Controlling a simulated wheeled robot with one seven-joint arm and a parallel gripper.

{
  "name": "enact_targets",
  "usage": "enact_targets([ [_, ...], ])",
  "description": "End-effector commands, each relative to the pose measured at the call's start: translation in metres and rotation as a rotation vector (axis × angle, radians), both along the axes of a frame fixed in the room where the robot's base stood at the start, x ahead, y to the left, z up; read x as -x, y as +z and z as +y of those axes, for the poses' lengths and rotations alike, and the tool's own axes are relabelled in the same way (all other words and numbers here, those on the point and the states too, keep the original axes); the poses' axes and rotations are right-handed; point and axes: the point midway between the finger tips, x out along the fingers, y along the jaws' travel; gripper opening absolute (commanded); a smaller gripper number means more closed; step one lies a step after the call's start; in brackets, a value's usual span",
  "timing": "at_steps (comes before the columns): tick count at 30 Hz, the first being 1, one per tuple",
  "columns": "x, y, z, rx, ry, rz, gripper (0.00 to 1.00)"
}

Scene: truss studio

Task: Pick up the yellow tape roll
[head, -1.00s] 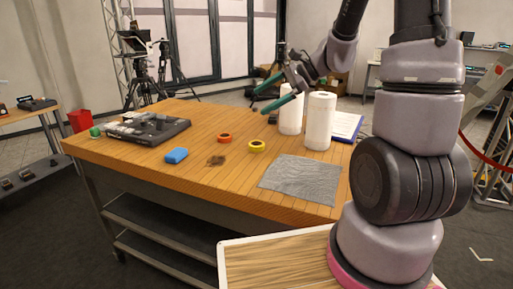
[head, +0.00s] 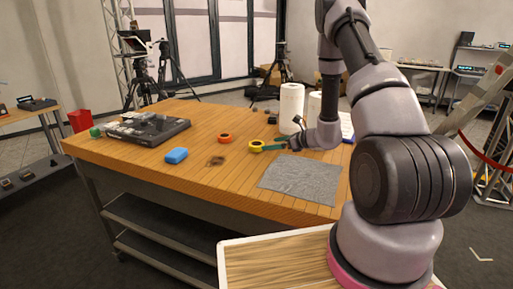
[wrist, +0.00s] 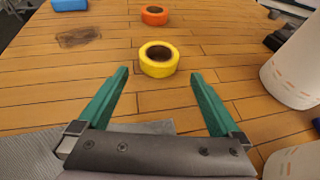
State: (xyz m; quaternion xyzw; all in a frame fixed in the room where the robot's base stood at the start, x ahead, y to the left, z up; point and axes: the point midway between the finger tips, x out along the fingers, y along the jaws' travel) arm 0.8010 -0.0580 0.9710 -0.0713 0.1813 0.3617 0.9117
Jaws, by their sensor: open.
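The yellow tape roll (head: 256,146) lies flat on the wooden table, near its middle. In the wrist view the yellow tape roll (wrist: 158,59) is just ahead of my gripper (wrist: 158,82), roughly centred between the two green fingers. The fingers are spread open with nothing between them. In the head view my gripper (head: 276,146) is low over the table, at the right side of the roll, pointing left towards it.
An orange tape roll (wrist: 154,15) lies beyond the yellow one. Two white paper rolls (head: 291,106) stand behind my gripper. A grey cloth (head: 302,178) lies nearer.

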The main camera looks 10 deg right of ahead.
Motion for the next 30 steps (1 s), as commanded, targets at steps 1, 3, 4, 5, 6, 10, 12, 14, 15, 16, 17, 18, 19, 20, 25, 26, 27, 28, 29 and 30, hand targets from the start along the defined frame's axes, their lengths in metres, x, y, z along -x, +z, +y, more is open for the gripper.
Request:
enact_targets([
  [1,-0.006,-0.003,0.006,0.001,0.004,0.000,1.00],
  [3,-0.011,-0.007,0.011,0.001,0.003,0.000,1.00],
  [4,-0.013,-0.008,0.013,0.002,0.003,0.001,1.00],
  [5,-0.015,-0.009,0.014,0.002,0.003,0.001,1.00],
  [6,-0.016,-0.009,0.015,0.002,0.002,0.000,1.00],
  [10,-0.021,-0.012,0.020,0.001,0.003,0.000,1.00],
  [12,-0.025,-0.014,0.026,0.001,0.004,0.000,1.00],
  [14,-0.031,-0.018,0.032,0.002,0.005,0.000,1.00],
  [15,-0.034,-0.020,0.036,0.002,0.004,0.001,1.00],
  [16,-0.037,-0.022,0.040,0.002,0.005,0.000,1.00],
  [17,-0.041,-0.024,0.043,0.002,0.005,-0.001,1.00],
  [18,-0.045,-0.026,0.046,0.001,0.004,-0.001,1.00],
  [19,-0.047,-0.027,0.048,0.001,0.003,-0.001,1.00],
  [20,-0.049,-0.028,0.050,0.001,0.003,0.000,1.00],
  [25,-0.051,-0.029,0.051,0.001,0.003,0.000,1.00],
  [26,-0.051,-0.029,0.051,0.001,0.003,0.000,1.00],
  [27,-0.051,-0.029,0.051,0.001,0.003,0.000,0.96],
  [28,-0.051,-0.029,0.051,0.001,0.003,0.000,0.85],
  [29,-0.051,-0.029,0.051,0.001,0.003,0.000,0.73],
  [30,-0.051,-0.029,0.051,0.001,0.003,0.000,0.58],
])
